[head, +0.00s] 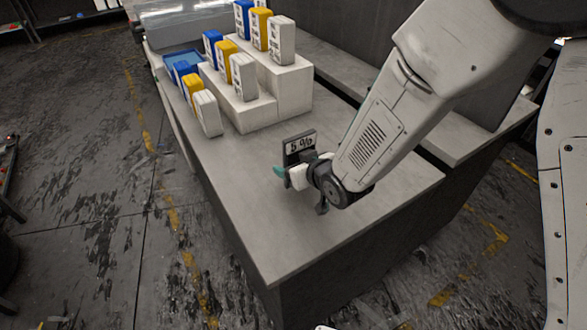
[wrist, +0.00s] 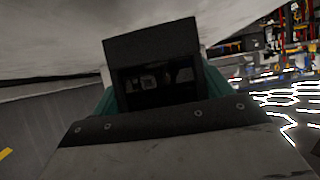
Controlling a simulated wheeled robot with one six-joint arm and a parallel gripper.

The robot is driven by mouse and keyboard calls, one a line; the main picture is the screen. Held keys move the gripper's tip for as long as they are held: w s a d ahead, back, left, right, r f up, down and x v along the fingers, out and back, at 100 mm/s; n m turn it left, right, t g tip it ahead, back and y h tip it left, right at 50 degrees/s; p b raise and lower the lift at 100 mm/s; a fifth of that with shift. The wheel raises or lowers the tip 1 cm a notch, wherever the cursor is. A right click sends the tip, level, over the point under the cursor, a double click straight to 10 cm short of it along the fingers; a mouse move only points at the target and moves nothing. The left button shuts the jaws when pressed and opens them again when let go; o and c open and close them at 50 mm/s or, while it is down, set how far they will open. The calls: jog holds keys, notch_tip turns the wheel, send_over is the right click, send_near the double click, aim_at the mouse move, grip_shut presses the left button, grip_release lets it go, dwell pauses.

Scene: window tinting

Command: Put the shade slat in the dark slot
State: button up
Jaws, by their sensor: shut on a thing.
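A dark slat (head: 299,144) with a white label reading "5 %" stands upright at my gripper (head: 285,172), above the front part of the grey counter. My gripper is shut on it, and a teal fingertip shows at its left side in the head view. In the wrist view the dark slat (wrist: 152,43), with a glossy dark window, sits between the teal fingers of my gripper (wrist: 160,92). My wrist hides part of the slat's lower end in the head view. I cannot make out a dark slot in either view.
The grey counter (head: 240,190) is clear around and in front of my gripper. White steps (head: 255,105) behind it hold several blue, yellow and white blocks. A dark gap and raised ledge (head: 455,145) run along the right.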

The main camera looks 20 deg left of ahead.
notch_tip(320, 180, down, 2)
jog(key=shift+f, duration=0.1)
jog(key=shift+d, duration=0.1)
jog(key=o, duration=1)
jog(key=v, duration=1.2)
